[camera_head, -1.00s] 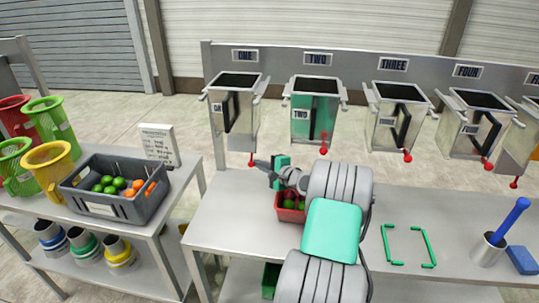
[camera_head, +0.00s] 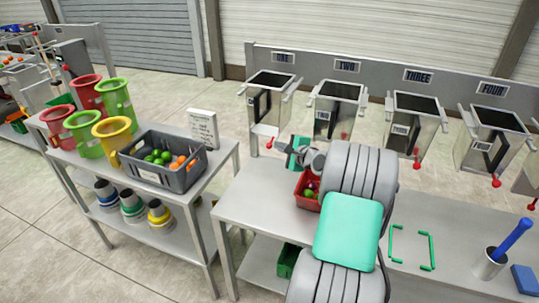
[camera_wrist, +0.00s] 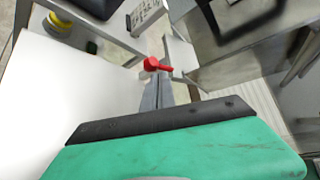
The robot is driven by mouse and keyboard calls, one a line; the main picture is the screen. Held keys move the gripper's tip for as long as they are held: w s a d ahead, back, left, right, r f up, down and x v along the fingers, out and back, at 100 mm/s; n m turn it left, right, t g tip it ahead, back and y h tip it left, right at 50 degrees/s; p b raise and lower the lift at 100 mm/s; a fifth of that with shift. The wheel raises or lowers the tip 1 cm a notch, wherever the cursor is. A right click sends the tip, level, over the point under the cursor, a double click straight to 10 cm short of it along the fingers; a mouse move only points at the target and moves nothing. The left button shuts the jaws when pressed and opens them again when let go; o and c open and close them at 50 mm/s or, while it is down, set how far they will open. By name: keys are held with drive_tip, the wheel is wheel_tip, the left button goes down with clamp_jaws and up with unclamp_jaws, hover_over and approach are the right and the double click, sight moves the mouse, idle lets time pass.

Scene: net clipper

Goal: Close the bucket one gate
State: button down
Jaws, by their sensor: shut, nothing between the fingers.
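Bucket one (camera_head: 262,102) is a metal bin hanging under the ONE sign at the back rail. A pale plate shows at its lower end; I cannot tell surely how far its gate stands open. Its red knob (camera_head: 269,145) hangs below the bin, and a red knob and lever (camera_wrist: 152,63) show in the wrist view. My gripper (camera_head: 279,139) is shut and empty, close beside that knob. In the wrist view its fingertips (camera_wrist: 157,88) point at the lever, just short of it or touching; I cannot tell which.
Bucket two (camera_head: 337,110) hangs to the right, with more bins beyond. A red basket of fruit (camera_head: 304,203) stands on the bench (camera_head: 242,205) under my arm. A grey crate (camera_head: 181,182) and coloured jugs stand on the left table.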

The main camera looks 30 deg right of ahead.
drive_tip(key=shift+a+r, duration=0.3)
drive_tip(key=shift+r, duration=0.45)
drive_tip(key=shift+s+d, duration=0.1)
idle(0.7)
drive_tip(key=shift+s+r, duration=0.1)
drive_tip(key=shift+s, duration=0.15)
drive_tip(key=b+v, duration=0.1)
drive_tip(key=v, duration=0.6)
drive_tip(key=shift+b, duration=0.4)
